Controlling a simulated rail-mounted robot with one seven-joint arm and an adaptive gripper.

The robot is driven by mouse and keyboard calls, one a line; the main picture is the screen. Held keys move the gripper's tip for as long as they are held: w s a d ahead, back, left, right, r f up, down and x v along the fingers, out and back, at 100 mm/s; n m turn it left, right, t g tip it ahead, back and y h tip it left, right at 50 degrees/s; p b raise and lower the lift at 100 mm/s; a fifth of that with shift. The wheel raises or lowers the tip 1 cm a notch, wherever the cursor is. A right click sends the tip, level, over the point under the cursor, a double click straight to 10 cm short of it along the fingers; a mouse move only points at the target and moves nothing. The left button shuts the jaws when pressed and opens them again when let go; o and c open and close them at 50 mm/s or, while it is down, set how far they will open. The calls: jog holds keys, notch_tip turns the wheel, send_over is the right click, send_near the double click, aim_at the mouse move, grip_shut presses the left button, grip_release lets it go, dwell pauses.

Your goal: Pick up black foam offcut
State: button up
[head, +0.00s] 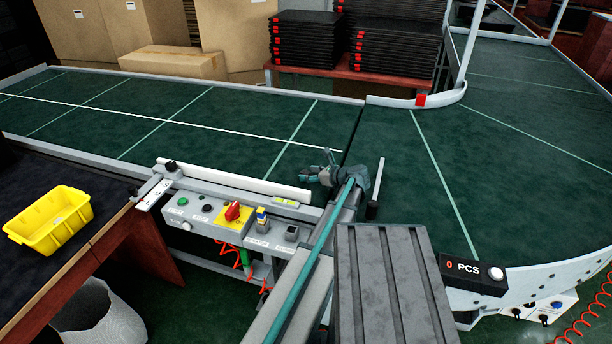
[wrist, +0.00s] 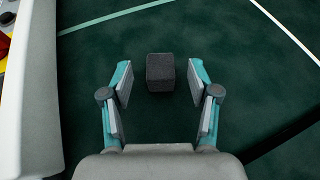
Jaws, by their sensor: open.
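The black foam offcut (wrist: 160,72) is a small dark block on the green conveyor belt (wrist: 220,30) in the wrist view. My gripper (wrist: 160,80) is open, with one teal finger on each side of the block and a gap on both sides. The block lies between the fingertips and reaches a little past them. In the head view my gripper (head: 326,170) is over the belt, just beyond the control panel. I cannot make out the offcut in the head view; my gripper may hide it.
A pale guard rail (head: 235,183) and a control panel (head: 230,217) line the belt's near edge. A yellow bin (head: 50,222) sits on the dark table at left. Stacked black trays (head: 305,38) stand behind the belt. A seam crosses the belt beside my gripper. The belt looks otherwise clear.

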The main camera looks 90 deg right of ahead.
jog(key=shift+x, duration=1.3)
jog(key=shift+c, duration=0.3)
jog(key=c, duration=0.8)
jog(key=shift+r, duration=0.1)
